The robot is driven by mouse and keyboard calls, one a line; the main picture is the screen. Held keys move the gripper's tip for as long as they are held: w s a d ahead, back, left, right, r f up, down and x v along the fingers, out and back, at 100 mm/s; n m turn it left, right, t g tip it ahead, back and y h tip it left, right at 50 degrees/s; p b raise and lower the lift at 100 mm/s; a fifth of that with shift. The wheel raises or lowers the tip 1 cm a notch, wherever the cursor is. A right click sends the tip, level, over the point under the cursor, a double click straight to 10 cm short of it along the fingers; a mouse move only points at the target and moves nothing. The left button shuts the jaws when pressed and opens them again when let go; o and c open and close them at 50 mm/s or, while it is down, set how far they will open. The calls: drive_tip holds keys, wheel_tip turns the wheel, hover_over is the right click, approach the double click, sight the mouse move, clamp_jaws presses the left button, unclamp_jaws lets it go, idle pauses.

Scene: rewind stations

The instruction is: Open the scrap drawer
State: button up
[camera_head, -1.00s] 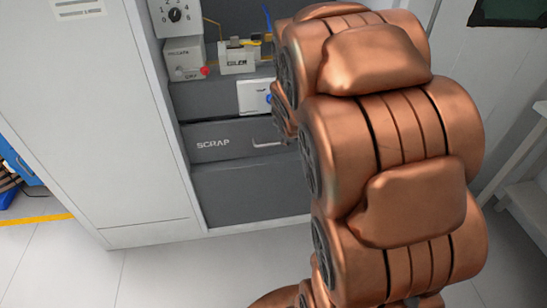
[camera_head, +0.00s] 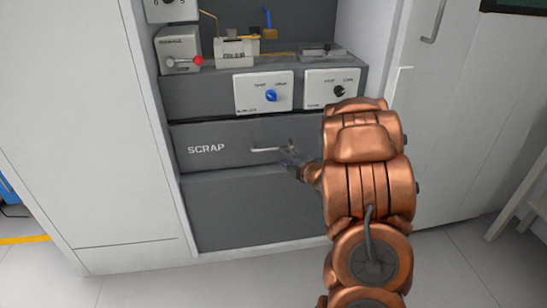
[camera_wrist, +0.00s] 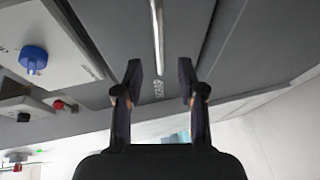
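The scrap drawer (camera_head: 235,150) is a dark grey front labelled SCRAP, flush in the cabinet and shut. Its light metal bar handle (camera_head: 268,149) sits right of the label. My gripper (camera_head: 290,160) is at the handle's right end in the head view, partly hidden by its own wrist.
Above the drawer are two white control panels, one with a blue knob (camera_head: 271,95) and one with a black knob (camera_head: 339,91). The oiler (camera_head: 236,50) and a box with a red knob (camera_head: 198,60) stand on the shelf above. The floor before the cabinet is clear at left.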

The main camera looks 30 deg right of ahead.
sight(275, 150)
drive_tip(key=shift+w+f+b, duration=0.2)
drive_tip(key=shift+w+f, duration=0.05)
drive_tip(key=shift+w, duration=1)
drive_tip(key=shift+w+f+b, duration=0.2)
drive_tip(key=shift+w+b, duration=0.05)
drive_tip(key=shift+w, duration=1)
drive_tip(key=shift+w+f+b, duration=0.2)
drive_tip(key=shift+w+f, duration=0.05)
drive_tip(key=shift+w, duration=1)
clamp_jaws()
